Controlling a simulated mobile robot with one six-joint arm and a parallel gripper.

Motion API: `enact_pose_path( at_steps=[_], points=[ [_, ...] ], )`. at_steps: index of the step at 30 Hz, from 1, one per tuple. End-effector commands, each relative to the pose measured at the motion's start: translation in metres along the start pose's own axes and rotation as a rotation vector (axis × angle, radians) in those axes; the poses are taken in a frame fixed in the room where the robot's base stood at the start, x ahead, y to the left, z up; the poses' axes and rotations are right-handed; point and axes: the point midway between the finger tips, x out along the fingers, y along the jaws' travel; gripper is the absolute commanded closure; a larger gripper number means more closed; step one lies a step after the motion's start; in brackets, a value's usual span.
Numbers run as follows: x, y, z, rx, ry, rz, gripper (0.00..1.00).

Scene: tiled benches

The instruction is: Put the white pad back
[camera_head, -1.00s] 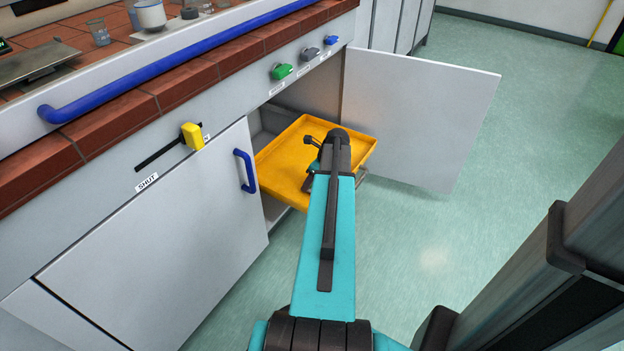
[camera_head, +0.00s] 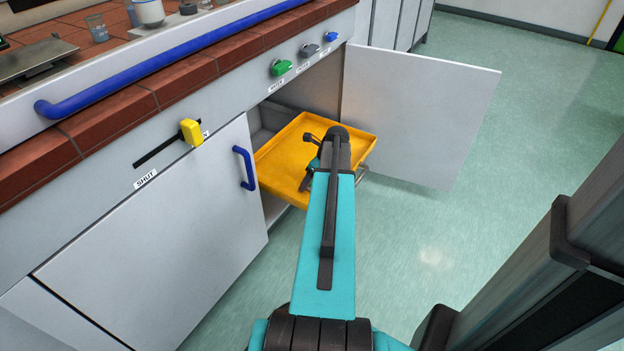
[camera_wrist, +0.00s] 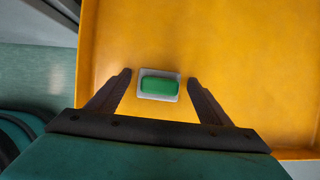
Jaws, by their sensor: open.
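In the wrist view, a small pale grey-white rectangular piece (camera_wrist: 145,96) with a green block (camera_wrist: 159,86) on it lies on the floor of the yellow tray (camera_wrist: 230,40). I cannot tell whether the pale piece is the white pad; no other white pad shows. My gripper (camera_wrist: 158,77) is open, one finger on each side of the pale piece, with gaps between. In the head view, the yellow tray (camera_head: 285,150) is pulled out of the open cupboard, and my arm hides the piece and most of the gripper.
The cupboard's right door (camera_head: 420,115) stands open beside the tray. The left door (camera_head: 150,240) is closed, with a blue handle (camera_head: 245,168). A yellow slider (camera_head: 191,132) and several knobs sit on the panel above. Green floor (camera_head: 430,240) is clear at right.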

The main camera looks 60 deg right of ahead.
Motion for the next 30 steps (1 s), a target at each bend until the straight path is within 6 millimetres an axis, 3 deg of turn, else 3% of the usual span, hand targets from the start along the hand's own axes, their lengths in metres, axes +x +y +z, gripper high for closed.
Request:
enact_pose_path(
  at_steps=[5, 17, 30],
  points=[
    [0.000, 0.001, -0.001, 0.000, 0.000, 0.000, 0.27],
    [-0.048, -0.001, 0.001, 0.000, 0.000, 0.001, 0.27],
    [-0.115, -0.001, 0.001, -0.001, 0.000, 0.000, 0.27]
  ],
)
